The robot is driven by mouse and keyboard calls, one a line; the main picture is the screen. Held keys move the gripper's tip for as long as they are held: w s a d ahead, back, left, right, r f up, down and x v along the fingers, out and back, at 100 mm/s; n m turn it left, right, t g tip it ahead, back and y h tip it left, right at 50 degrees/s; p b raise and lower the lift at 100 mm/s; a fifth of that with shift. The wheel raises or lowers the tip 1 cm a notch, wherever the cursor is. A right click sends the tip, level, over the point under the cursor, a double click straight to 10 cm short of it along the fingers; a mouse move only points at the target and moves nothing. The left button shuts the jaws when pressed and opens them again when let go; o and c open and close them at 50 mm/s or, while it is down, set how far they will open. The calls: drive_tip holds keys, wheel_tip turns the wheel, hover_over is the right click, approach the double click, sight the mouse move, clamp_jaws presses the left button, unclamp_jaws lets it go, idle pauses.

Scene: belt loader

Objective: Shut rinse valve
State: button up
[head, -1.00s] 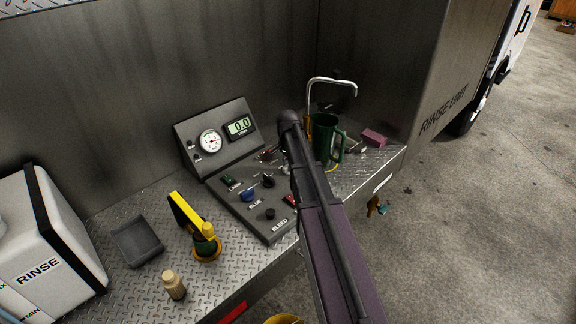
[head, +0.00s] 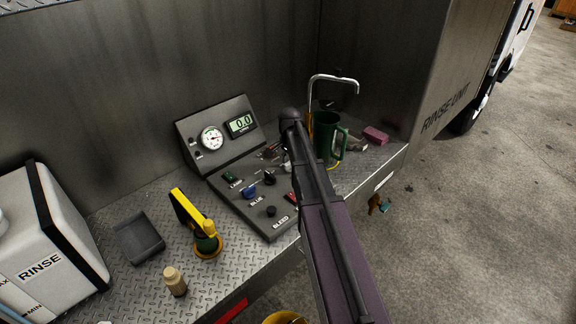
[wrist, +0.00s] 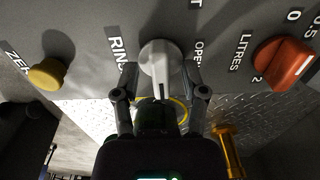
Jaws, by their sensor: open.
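The rinse valve is a pale grey knob (wrist: 160,62) with a pointed handle, on the dark panel in the wrist view. The lettering "RIN" is to its left and "OPE" to its right. Its handle points down the picture, towards my gripper. My gripper (wrist: 161,94) is open, with one finger on each side of the handle's end. I cannot tell whether either finger touches it. In the head view my arm hides the gripper and most of this part of the control panel (head: 236,200).
In the wrist view, a red knob (wrist: 284,63) marked LITRES is on the right and a yellow knob (wrist: 47,74) on the left. In the head view, a green mug (head: 325,139) and a curved tap (head: 333,78) stand close behind my arm. A pink block (head: 375,135) lies right of them.

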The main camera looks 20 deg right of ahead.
drive_tip(key=shift+n, duration=0.5)
